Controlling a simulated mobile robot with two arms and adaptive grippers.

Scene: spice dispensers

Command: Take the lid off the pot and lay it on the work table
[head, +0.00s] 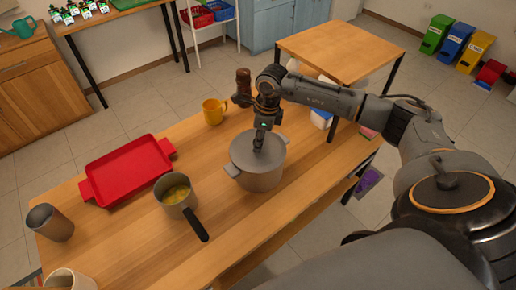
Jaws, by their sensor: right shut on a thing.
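The grey pot (259,178) stands on the wooden work table (255,228), right of the table's middle. Its grey lid (246,151) covers the top, and I see no clear gap between lid and pot. My right gripper (259,147) comes down from above and is shut on the lid's knob, which is mostly hidden by the fingers. My left gripper is out of view.
A pepper mill (243,83) is behind the pot. Bare wood lies in front of the pot.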

